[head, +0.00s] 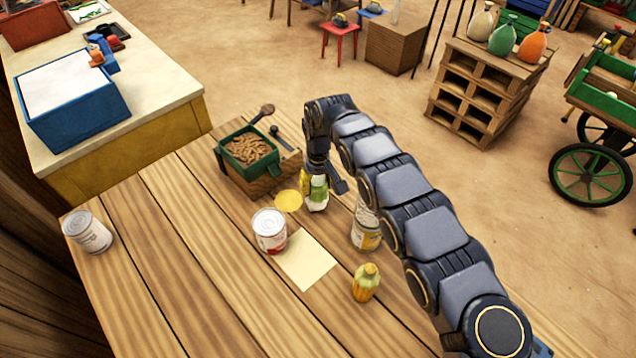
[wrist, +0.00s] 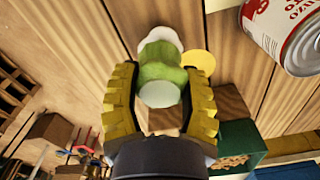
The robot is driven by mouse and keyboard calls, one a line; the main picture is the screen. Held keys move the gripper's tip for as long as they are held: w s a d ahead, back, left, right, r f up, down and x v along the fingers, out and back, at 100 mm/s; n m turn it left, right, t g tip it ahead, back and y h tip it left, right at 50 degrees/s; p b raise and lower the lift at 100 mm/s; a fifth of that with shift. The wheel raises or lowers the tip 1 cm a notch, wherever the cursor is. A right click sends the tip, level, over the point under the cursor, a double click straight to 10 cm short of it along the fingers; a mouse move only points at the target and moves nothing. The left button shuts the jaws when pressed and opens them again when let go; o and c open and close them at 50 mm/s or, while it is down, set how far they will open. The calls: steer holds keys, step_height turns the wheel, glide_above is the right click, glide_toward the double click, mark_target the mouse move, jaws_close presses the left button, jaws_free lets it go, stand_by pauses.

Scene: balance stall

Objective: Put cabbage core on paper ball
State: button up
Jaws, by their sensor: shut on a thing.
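My gripper (head: 316,186) is over the table's far part, with yellow fingers shut on a green thing with a pale end, which I take for the cabbage core (head: 318,184). In the wrist view the core (wrist: 165,68) sits between both fingers (wrist: 160,103). A white lumpy part (wrist: 160,38) shows at its far end. It may be the paper ball or part of the core; I cannot tell which. No separate paper ball stands out elsewhere. Whether the held thing touches what is below is unclear.
A red-labelled can (head: 270,231), yellow disc (head: 288,201) and pale sheet (head: 306,262) lie near. A green box (head: 224,151) of brown bits stands left. The table's front left is mostly clear.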

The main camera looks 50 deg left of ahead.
mark_target(318, 181)
steer(key=o, duration=1)
steer(key=shift+f, duration=0.1)
step_height(318, 181, up, 12)
steer(key=shift+r, duration=0.15)
